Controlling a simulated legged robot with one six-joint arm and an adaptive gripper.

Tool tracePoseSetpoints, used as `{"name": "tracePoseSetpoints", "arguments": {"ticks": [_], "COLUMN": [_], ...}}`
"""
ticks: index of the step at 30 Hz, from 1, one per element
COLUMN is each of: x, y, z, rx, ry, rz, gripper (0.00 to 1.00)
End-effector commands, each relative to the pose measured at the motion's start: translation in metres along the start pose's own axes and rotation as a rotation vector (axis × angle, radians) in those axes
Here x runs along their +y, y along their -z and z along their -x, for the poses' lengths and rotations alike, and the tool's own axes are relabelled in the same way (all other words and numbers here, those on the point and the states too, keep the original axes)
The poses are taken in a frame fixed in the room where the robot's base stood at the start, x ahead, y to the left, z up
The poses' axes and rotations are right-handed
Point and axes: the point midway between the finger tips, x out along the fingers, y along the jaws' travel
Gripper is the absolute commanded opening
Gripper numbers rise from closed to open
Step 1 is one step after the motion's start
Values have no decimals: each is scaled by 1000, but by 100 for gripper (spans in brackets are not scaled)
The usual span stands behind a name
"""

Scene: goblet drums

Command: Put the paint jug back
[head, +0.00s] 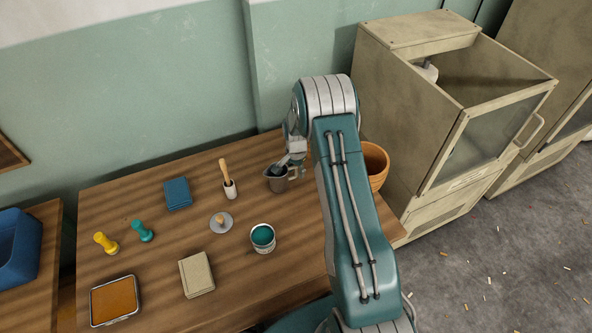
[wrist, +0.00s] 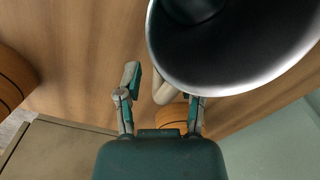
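The paint jug (head: 276,184), a small dark grey metal vessel, stands on the wooden table near its back right part. In the wrist view the jug (wrist: 232,76) is large at top right, with its round mouth toward the camera and a dark inside. Its pale handle (wrist: 163,90) shows between my fingers. My gripper (wrist: 163,98) is open around the handle, with a gap between the left finger and the handle. The right fingertip is partly hidden behind the jug. In the head view my gripper (head: 293,168) is at the jug's right side, partly hidden by my arm.
An orange-brown pot (head: 376,160) stands right of my arm. A beige cabinet (head: 440,130) stands at right.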

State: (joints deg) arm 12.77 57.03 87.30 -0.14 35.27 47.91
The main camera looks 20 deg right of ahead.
Motion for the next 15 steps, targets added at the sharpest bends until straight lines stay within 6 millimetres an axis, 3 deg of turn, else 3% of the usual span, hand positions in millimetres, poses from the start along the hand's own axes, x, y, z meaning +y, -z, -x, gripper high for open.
{"name": "tracePoseSetpoints", "arguments": {"ticks": [8, 11, 15], "x": [0, -1, -1], "y": [0, 0, 1], "z": [3, 12, 40], "rx": [1, 2, 4], "ry": [1, 2, 4], "rz": [0, 0, 0], "gripper": [50, 50, 50]}}
